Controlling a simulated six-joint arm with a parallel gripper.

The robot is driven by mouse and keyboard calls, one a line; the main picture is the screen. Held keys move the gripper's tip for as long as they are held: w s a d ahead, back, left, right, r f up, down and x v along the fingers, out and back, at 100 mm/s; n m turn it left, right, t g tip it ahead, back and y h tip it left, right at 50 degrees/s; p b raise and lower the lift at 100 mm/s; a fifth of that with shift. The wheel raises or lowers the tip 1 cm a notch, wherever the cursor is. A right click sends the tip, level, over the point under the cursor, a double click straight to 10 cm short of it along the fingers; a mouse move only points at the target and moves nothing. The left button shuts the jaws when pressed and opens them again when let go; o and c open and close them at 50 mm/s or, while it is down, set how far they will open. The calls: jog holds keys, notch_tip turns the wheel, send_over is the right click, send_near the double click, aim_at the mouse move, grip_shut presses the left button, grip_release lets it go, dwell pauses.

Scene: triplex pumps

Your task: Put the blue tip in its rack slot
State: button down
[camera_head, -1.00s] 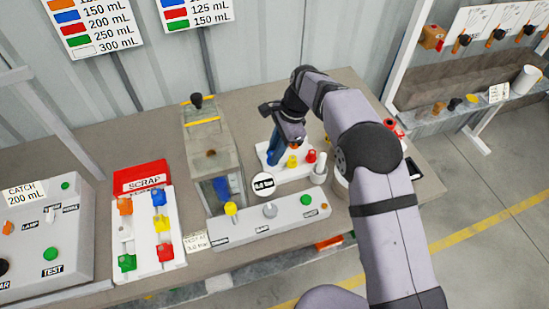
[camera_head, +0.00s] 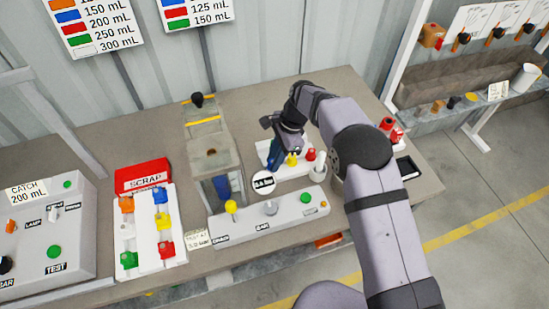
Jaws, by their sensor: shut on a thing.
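My gripper (camera_head: 278,141) is over the left part of a small white rack (camera_head: 298,170) behind the grey control box. It is shut on the blue tip (camera_head: 274,155), which shows as a blue piece just below the fingers. The tip's lower end is at the rack's left end. I cannot tell whether it is seated in a slot or just above it. A yellow tip (camera_head: 291,159) and a red tip (camera_head: 310,154) stand in the rack to the right. The gripper hides part of the rack.
The grey control box (camera_head: 265,219) with a round gauge (camera_head: 263,182) lies in front. A white block with coloured pieces (camera_head: 172,245) and a red scrap bin (camera_head: 143,173) are further left. Red parts (camera_head: 389,126) lie right of my arm.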

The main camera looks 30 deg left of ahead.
jog(key=c, duration=1.6)
grip_release()
jog(key=shift+r, duration=0.35)
jog(key=b+v, duration=0.3)
jog(key=v, duration=0.9)
